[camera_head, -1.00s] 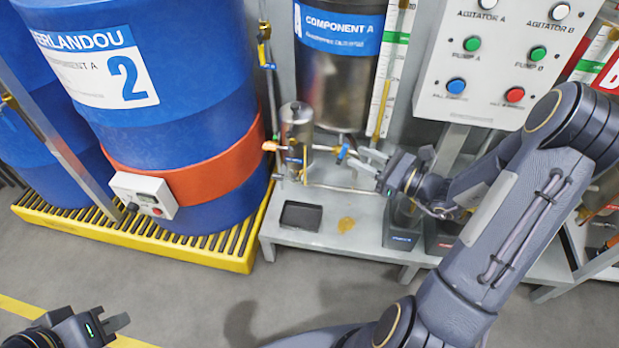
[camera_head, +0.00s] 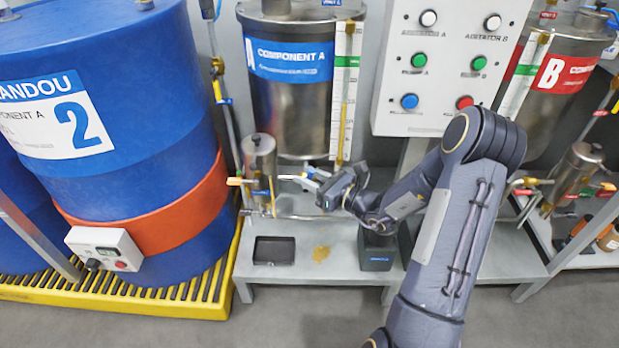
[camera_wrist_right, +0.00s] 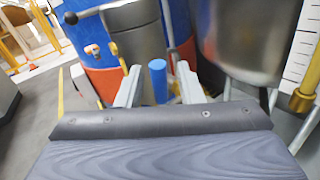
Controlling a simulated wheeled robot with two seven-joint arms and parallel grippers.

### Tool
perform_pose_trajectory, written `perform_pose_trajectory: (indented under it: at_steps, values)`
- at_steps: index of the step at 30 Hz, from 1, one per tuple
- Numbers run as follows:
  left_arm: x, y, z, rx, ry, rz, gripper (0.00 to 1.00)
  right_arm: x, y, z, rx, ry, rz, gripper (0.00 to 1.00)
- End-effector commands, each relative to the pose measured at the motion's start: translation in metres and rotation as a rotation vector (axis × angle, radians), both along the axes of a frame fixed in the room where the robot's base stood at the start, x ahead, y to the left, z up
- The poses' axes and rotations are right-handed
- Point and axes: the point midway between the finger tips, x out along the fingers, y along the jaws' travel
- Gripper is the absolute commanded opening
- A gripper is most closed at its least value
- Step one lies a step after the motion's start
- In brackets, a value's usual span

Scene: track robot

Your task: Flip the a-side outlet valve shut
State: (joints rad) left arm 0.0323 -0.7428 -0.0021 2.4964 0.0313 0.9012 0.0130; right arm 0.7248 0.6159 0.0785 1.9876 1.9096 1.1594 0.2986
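The steel component A tank (camera_head: 290,105) stands at the back, with pipework beneath it. A blue valve handle (camera_head: 320,172) shows at its outlet, partly covered by my right gripper (camera_head: 302,181). In the right wrist view the blue handle (camera_wrist_right: 158,80) appears as a short blue bar between the two fingers of my right gripper (camera_wrist_right: 158,90). The fingers are open, with visible gaps on both sides of the handle. Whether the handle is fully within their reach in depth is unclear. My left gripper is out of view.
A black tray (camera_head: 274,250) and a yellow-brown stain (camera_head: 321,253) are on the grey bench below. The control panel (camera_head: 447,70) is above right. A blue drum (camera_head: 130,130) stands left.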

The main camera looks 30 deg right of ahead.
Motion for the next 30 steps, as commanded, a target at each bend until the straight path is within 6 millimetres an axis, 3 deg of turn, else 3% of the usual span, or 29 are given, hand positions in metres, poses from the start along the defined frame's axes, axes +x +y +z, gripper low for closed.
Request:
perform_pose_trajectory:
  at_steps: [2,10,14,21,30]
  values:
    - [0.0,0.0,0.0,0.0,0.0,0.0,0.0,0.0,0.0,0.0,0.0,0.0,0.0,0.34]
    - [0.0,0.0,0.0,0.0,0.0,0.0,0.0,0.0,0.0,0.0,0.0,0.0,0.001,0.0]
    - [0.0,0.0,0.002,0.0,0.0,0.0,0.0,0.0,0.0,0.001,-0.004,0.002,0.0,0.0]
    - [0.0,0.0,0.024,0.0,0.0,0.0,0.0,0.004,0.009,0.006,-0.16,0.098,0.003,0.0]
    - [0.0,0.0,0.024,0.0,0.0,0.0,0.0,0.005,0.009,0.001,-0.205,0.126,0.001,0.0]
